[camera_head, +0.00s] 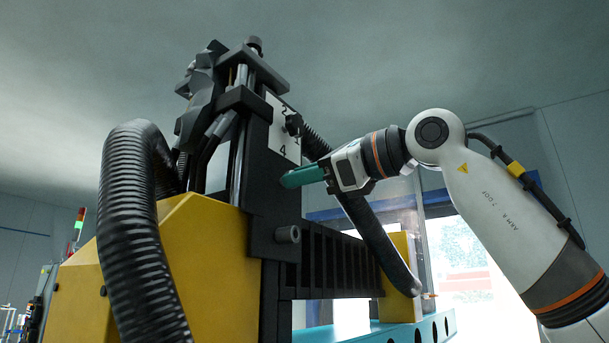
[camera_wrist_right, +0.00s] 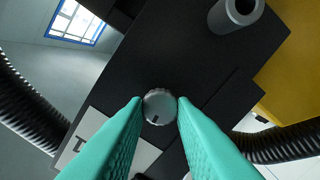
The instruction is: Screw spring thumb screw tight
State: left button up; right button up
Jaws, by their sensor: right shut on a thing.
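The spring thumb screw (camera_wrist_right: 159,106) is a round grey knob with ridged edges and a dark mark near its lower rim. It sits on the face of the black panel (camera_wrist_right: 190,60). My right gripper (camera_head: 287,181) reaches in from the right, its teal fingers pointing at the black panel (camera_head: 264,215). In the right wrist view its two fingertips touch the knob from both sides, shut on it. In the head view the fingers hide the knob. My left gripper is in neither view.
A black knob (camera_head: 293,124) stands above, by a numbered white plate (camera_head: 279,143). Thick ribbed hoses (camera_head: 135,230) and a yellow housing (camera_head: 205,250) are at the left. Another hose passes behind my right gripper.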

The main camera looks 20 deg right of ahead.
jog(key=m+b, duration=0.1)
jog(key=m, duration=0.8)
jog(key=m+b, duration=0.2)
jog(key=m, duration=0.8)
jog(key=shift+w+d+f, duration=0.1)
jog(key=shift+w+f, duration=0.05)
jog(key=shift+m, duration=0.4)
jog(key=o, duration=1)
jog(key=shift+d, duration=0.1)
